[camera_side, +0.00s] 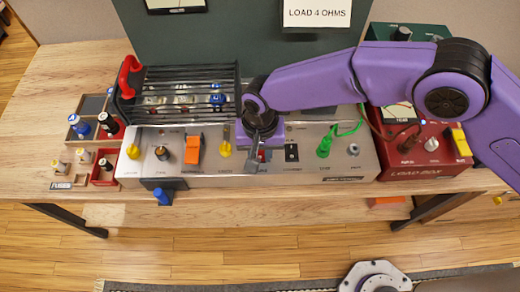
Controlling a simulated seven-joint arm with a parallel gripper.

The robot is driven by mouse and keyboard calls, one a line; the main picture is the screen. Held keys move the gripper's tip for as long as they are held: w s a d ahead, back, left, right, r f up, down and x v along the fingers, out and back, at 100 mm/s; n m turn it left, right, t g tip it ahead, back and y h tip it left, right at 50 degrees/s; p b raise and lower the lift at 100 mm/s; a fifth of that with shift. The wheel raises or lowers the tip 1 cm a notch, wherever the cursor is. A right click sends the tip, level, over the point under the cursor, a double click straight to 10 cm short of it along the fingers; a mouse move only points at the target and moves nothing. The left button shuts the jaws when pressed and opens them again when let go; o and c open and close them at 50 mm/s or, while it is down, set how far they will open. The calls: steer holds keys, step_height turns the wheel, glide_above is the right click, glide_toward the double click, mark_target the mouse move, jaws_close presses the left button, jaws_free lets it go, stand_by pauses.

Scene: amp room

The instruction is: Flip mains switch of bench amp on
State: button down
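The bench amp (225,170) is a long grey metal chassis on the wooden bench, with a row of controls along its sloping front panel. My gripper (257,146) points down over the middle of this panel, and its fingers hide part of it. A small reddish-purple part shows beside the fingertips; I cannot tell whether they touch it. A black switch (291,152) sits just right of the gripper, and an orange rocker-like switch (192,149) sits further left. The labels are too small to read, so I cannot tell which is the mains switch. Whether the fingers are open or shut is unclear.
A black cage (185,80) with a red handle covers tubes behind the panel. A red load box (425,150) stands right, with a green cable (345,130) nearby. Small trays (88,128) hold knobs at left. A blue-knobbed part (163,197) sits at the front edge.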

steer(key=shift+w+r+g, duration=0.1)
steer(key=shift+w+g, duration=0.1)
steer(key=shift+g, duration=0.5)
steer(key=shift+w+g, duration=0.2)
steer(key=shift+g, duration=0.5)
steer(key=c, duration=0.9)
jaws_free()
steer(key=shift+r, duration=0.15)
steer(key=shift+v, duration=5.9)
steer(key=shift+w, duration=0.1)
